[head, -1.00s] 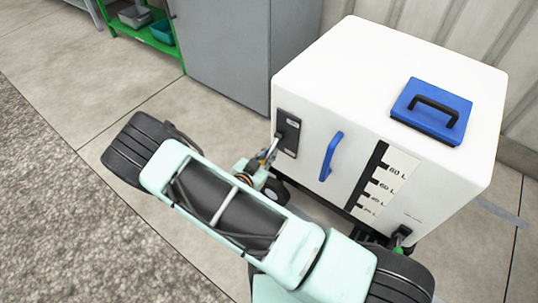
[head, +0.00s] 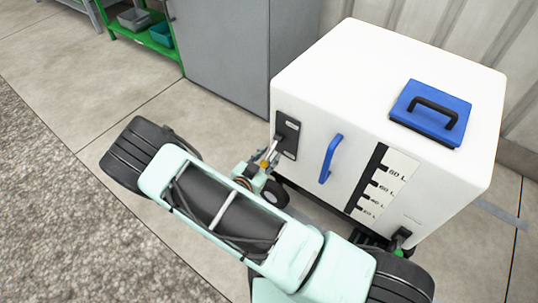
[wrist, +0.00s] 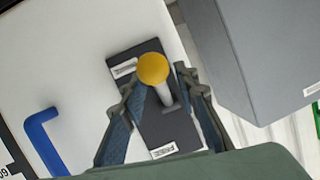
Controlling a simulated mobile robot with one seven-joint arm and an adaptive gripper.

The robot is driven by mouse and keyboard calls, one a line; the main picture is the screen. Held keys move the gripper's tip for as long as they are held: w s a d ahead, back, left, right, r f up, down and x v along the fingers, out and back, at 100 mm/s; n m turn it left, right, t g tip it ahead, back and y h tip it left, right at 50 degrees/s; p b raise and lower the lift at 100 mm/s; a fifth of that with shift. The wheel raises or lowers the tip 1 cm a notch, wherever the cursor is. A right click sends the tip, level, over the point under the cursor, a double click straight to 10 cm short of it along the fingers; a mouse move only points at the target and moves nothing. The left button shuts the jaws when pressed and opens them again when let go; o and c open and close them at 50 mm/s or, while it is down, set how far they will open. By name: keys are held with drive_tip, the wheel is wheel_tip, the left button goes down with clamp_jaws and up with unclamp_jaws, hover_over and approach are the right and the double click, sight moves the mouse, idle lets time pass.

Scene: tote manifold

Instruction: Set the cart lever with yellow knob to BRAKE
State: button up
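The lever with the yellow knob (wrist: 153,68) stands out from a dark plate (wrist: 150,130) on the white cart (head: 330,90). In the head view the plate is on the cart's front face at the left, and the lever (head: 272,148) slants down and left from it. My gripper (wrist: 161,78) is open, with one finger on each side of the lever near the knob. Gaps show between the fingers and the shaft. In the head view my gripper (head: 259,166) is partly hidden behind my arm.
A blue handle (head: 330,158) and a litre scale (head: 382,185) are right of the plate. A blue lid (head: 431,112) with a black grip is on top. A grey cabinet (head: 225,50) stands behind, and a green shelf (head: 150,38) holds bins. Floor is clear at the left.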

drive_tip(key=v, duration=1.1)
drive_tip(key=shift+s+r, duration=0.2)
drive_tip(key=shift+s, duration=0.15)
drive_tip(key=shift+a, duration=0.15)
